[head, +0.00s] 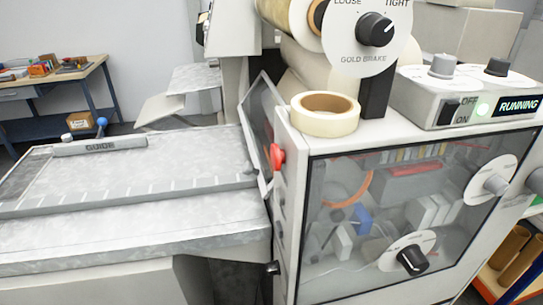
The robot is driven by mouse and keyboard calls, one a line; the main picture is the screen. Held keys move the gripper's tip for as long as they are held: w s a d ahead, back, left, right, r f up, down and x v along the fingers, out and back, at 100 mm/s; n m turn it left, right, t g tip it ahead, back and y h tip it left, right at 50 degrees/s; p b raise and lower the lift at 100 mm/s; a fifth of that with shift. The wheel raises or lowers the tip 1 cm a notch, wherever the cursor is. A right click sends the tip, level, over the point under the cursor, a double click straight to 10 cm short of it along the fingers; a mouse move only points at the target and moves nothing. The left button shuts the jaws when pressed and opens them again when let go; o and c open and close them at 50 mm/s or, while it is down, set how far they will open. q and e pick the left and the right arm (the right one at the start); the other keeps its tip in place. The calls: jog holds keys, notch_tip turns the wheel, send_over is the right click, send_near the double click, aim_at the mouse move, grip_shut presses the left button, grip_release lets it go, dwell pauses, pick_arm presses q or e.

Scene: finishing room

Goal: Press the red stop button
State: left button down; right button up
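The red stop button (276,157) is a red round knob on the left side of the machine's front corner, just below the tape roll and beside the tilted glass-like guard panel (259,128). Nothing covers it in the head view. Neither of my grippers is in view, so I cannot see where they are relative to the button. The control box (440,97) at the upper right has a lit green light and a sign (518,105) reading RUNNING.
A metal feed table with a GUIDE bar (98,146) extends left of the button. A tape roll (325,113) lies on the machine top. The GOLD BRAKE dial (374,30) stands above. A clear door (400,210) fills the front. A workbench (55,77) stands far left.

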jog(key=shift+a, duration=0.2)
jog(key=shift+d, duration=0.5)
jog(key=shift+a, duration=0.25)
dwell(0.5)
